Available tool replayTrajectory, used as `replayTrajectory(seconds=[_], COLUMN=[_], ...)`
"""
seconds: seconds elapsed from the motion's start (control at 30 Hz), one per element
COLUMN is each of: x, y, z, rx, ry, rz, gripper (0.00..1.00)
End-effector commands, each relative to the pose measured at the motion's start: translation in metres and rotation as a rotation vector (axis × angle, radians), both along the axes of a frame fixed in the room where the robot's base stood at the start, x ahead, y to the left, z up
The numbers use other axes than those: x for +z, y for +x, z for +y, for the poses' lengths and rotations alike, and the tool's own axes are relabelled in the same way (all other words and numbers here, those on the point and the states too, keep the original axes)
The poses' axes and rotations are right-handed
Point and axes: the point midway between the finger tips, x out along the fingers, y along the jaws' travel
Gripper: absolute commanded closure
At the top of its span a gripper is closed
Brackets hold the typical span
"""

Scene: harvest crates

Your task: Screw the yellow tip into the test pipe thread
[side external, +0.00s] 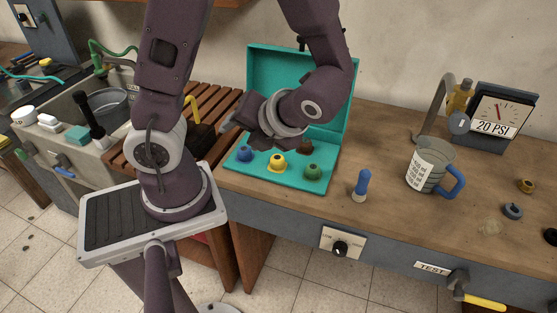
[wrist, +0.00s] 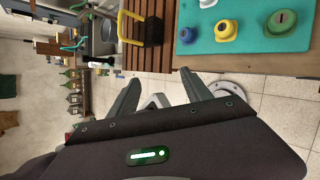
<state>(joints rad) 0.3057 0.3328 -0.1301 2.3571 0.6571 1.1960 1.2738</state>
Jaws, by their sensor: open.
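The yellow tip (side external: 277,162) sits in the teal case (side external: 244,178), between a blue tip (side external: 245,153) and a green tip (side external: 313,171). The wrist view also shows the yellow tip (wrist: 226,30), at the upper right beyond my fingers. My gripper (side external: 234,122) is above the case's left side, apart from the tips. In the wrist view my gripper (wrist: 163,92) has its fingers spread and nothing held between them. A grey fitting (side external: 459,278) with a yellow handle is beside the TEST label (side external: 432,267) on the bench front; I cannot make out its thread.
The case's raised lid (side external: 262,75) stands behind my gripper. A blue-topped bottle (side external: 362,186), a measuring jug (side external: 421,170) and a 20 PSI gauge (side external: 492,128) stand on the bench to the right. A black box with a yellow handle (side external: 197,135) is to the left.

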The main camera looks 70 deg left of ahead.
Motion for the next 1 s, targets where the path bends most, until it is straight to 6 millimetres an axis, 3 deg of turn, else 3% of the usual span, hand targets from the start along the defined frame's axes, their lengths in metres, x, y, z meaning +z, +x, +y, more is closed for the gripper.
replayTrajectory(seconds=[0.1,0.2,0.3,0.43,0.6,1.0], x=[-0.030,-0.063,-0.100,-0.139,-0.157,-0.170], y=[0.022,0.044,0.059,0.065,0.068,0.099], z=[0.013,0.016,0.014,0.010,0.015,0.068], rx=[-0.504,-0.880,-1.162,-1.366,-1.434,-1.432], ry=[0.124,0.219,0.303,0.381,0.411,0.407], rz=[0.572,1.080,1.542,1.954,2.126,2.120], gripper=[0.43,0.43,0.43,0.43,0.43,0.43])
